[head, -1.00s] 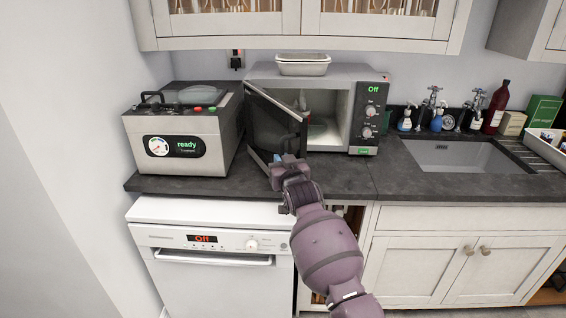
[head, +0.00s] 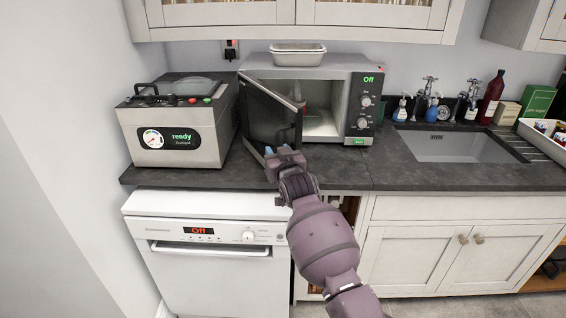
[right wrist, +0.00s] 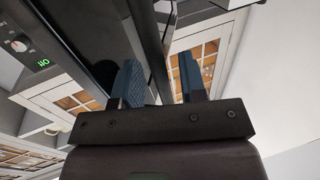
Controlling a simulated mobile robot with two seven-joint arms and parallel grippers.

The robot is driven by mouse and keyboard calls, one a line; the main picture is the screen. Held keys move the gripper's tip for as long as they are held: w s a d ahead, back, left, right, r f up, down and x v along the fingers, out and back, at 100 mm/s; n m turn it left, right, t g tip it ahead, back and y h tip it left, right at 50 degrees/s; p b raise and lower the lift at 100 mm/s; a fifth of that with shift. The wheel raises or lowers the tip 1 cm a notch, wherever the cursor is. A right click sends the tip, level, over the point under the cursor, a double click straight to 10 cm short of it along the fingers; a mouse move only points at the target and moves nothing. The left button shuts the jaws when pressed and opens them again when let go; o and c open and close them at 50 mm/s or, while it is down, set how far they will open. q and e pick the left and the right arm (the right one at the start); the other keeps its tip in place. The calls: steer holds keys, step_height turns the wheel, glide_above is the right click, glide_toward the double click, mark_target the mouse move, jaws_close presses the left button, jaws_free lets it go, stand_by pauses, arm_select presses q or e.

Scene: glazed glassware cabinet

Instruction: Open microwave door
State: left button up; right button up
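The silver microwave (head: 330,73) stands on the dark counter. Its dark-glazed door (head: 272,112) is hinged at the left and stands partly open toward the front, with the lit inside showing. My right gripper (head: 277,150) is at the lower part of the door's free edge. In the right wrist view its two blue fingers (right wrist: 160,82) are spread apart. The dark door edge (right wrist: 150,45) passes between them, close to the left finger, with a gap toward the right finger. The left gripper is not in view.
A machine with a "ready" display (head: 178,130) stands left of the microwave, close to the open door. A pale dish (head: 298,55) sits on the microwave. The sink (head: 455,146) is to the right, with bottles behind it. A white dishwasher (head: 210,260) is below.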

steer(key=v, duration=1)
steer(key=shift+s, duration=0.2)
